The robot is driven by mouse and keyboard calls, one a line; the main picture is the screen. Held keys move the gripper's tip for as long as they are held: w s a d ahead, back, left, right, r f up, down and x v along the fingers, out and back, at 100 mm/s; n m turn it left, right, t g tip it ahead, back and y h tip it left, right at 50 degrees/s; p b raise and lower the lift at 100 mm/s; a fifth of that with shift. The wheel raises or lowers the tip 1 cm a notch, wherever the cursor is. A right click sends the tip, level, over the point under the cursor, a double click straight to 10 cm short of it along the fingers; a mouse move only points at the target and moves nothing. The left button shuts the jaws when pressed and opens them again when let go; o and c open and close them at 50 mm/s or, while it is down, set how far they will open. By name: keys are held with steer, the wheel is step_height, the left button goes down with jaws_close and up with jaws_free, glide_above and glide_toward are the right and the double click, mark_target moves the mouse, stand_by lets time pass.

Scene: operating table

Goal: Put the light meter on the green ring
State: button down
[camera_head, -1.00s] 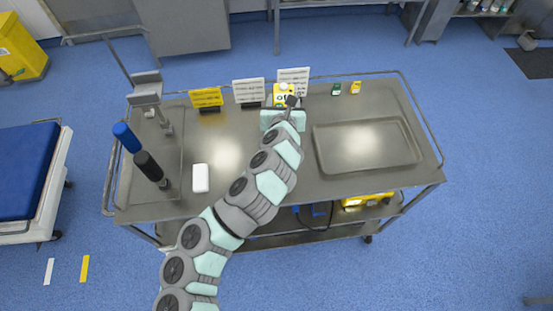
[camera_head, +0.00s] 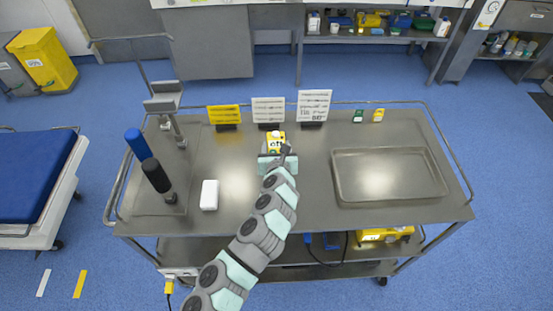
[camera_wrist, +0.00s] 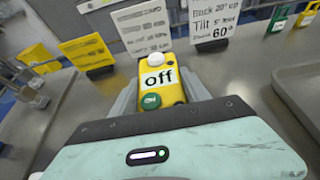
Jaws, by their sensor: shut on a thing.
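The light meter is a yellow box with a white dome on top, a display reading "off" and a green button. It shows in the head view (camera_head: 276,140) and in the wrist view (camera_wrist: 158,82). My gripper (camera_head: 277,151) is shut on it, with a grey finger on each side in the wrist view (camera_wrist: 160,92). The meter looks upright, over the middle of the steel table, in front of the sign cards. I cannot tell whether its base touches the table. I cannot make out a green ring in either view.
A yellow card (camera_head: 224,115) and two white cards (camera_head: 268,109) (camera_head: 313,104) stand behind the meter. Small green (camera_head: 358,116) and yellow (camera_head: 378,115) items stand back right. A shallow tray (camera_head: 340,197) is at right, a white block (camera_head: 209,195) at left. Bare table lies between.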

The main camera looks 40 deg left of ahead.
steer(key=shift+f+b, duration=0.5)
steer(key=shift+f, duration=1.85)
steer(key=shift+f, duration=0.1)
steer(key=c, duration=0.5)
jaws_free()
steer(key=shift+f, duration=0.1)
steer(key=shift+r, duration=0.2)
steer(key=shift+s+d+r, duration=0.15)
steer(key=shift+s+d, duration=0.05)
steer(key=p+v, duration=0.1)
steer(key=v, duration=0.9)
steer(key=shift+s+p, duration=0.1)
steer(key=shift+p, duration=0.3)
steer(key=shift+o, duration=0.3)
steer(key=shift+s+d+r, duration=0.15)
steer(key=shift+s+d, duration=0.15)
steer(key=shift+d, duration=0.2)
